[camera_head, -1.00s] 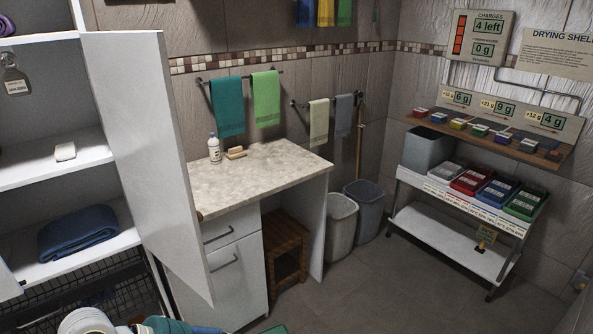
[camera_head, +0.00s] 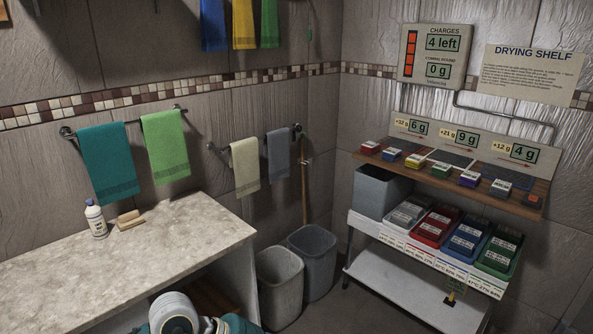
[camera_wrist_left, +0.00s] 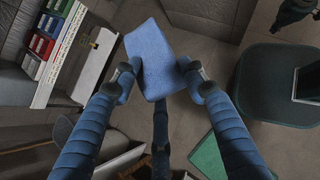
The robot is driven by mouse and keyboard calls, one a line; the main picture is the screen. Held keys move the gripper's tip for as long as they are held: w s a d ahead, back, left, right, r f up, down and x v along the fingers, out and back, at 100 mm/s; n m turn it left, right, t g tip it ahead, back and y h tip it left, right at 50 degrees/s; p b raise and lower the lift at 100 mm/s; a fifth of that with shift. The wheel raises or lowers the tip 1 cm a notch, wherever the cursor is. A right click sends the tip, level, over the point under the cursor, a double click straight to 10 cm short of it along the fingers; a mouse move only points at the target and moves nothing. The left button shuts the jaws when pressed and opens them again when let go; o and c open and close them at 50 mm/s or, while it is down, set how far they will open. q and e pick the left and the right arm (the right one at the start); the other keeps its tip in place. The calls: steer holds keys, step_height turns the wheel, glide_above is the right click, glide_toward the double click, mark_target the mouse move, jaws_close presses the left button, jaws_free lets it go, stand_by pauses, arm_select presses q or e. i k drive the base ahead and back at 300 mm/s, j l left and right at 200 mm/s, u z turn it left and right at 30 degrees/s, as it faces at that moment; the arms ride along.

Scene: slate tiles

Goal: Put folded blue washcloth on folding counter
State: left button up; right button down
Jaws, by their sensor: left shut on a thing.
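The folded blue washcloth (camera_wrist_left: 156,45) shows in the left wrist view as a flat, light blue block. My left gripper (camera_wrist_left: 161,74) is shut on it, with one blue finger at each side. Bare floor shows around the cloth there, so it is held up. The folding counter, a pale mottled worktop (camera_head: 150,250), is at the left of the head view. The left gripper and the cloth are not visible in the head view. My right gripper is not clearly in either view.
A white bottle (camera_head: 95,219) and a wooden brush or block (camera_head: 129,219) stand at the counter's back; its front is clear. Two grey bins (camera_head: 280,287) are right of it. A drying shelf (camera_head: 450,182) and a cart with coloured trays (camera_head: 400,285) stand at the right.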

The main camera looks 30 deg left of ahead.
mark_target(131, 236)
steer(key=i+u, duration=0.25)
steer(key=i, duration=0.4)
steer(key=i+u, duration=0.25)
steer(key=i, duration=0.4)
steer(key=i+l+u, duration=0.25)
steer(key=i, duration=0.4)
steer(key=i+j+u, duration=0.15)
steer(key=i+u, duration=0.15)
steer(key=u, duration=0.15)
steer(key=i+u, duration=0.3)
steer(key=u, duration=0.15)
steer(key=i+u, duration=0.25)
steer(key=u, duration=0.2)
steer(key=i+l+u, duration=0.25)
steer(key=u, duration=1.25)
steer(key=i+l, duration=0.05)
